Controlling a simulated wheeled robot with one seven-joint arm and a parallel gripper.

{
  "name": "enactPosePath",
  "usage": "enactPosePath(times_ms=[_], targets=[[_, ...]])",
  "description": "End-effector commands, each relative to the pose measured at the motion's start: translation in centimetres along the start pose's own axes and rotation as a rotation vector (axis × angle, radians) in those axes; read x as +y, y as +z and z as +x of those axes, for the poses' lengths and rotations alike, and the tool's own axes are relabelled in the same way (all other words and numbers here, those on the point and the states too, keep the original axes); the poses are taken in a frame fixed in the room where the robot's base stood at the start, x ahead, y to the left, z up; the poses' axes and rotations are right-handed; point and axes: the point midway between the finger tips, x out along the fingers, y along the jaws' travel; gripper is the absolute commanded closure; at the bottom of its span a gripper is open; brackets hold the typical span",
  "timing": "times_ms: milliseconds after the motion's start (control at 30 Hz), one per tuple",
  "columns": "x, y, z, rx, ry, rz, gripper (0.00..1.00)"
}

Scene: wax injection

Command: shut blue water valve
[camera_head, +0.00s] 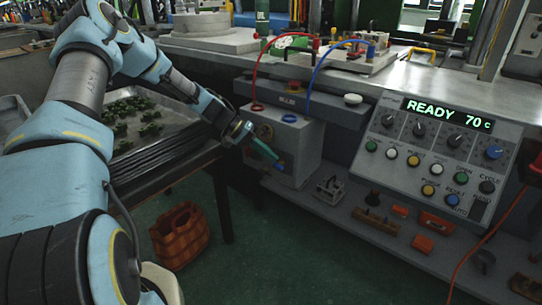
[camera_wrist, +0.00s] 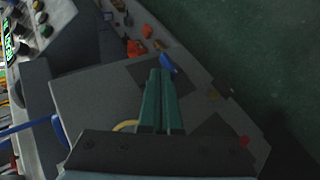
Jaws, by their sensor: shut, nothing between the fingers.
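The blue valve handle (camera_head: 281,166) sticks out from the lower front of a grey box under the bench. In the wrist view the blue handle (camera_wrist: 168,63) shows just beyond the fingertips, slightly right, tilted. My gripper (camera_head: 274,158) has green fingers pressed together with nothing between them. Its tips (camera_wrist: 161,72) are right at the blue handle in both views; whether they touch it I cannot tell. The fingers hide part of the valve's mount in the head view.
A control panel (camera_head: 443,150) reads READY 70 C at the right. A tray (camera_head: 185,128) of green wax pieces lies on the left table. A woven basket (camera_head: 180,232) stands on the floor. Small tools and orange blocks (camera_head: 422,243) lie on the low shelf. Red and blue hoses arch above the box.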

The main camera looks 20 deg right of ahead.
Motion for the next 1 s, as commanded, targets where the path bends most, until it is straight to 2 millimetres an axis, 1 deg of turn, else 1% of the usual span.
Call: enactPosePath(times_ms=[233, 533, 867, 1000], targets=[[0.2, 0.0, -0.1, 0.0, -0.002, 0.0, 1.0], [1.2, -0.1, -1.0, 0.0, -0.003, -0.001, 1.0], [1.2, -0.1, -1.0, 0.0, -0.003, -0.001, 1.0], [1.9, -0.3, -1.2, 0.0, -0.003, 0.001, 1.0]])
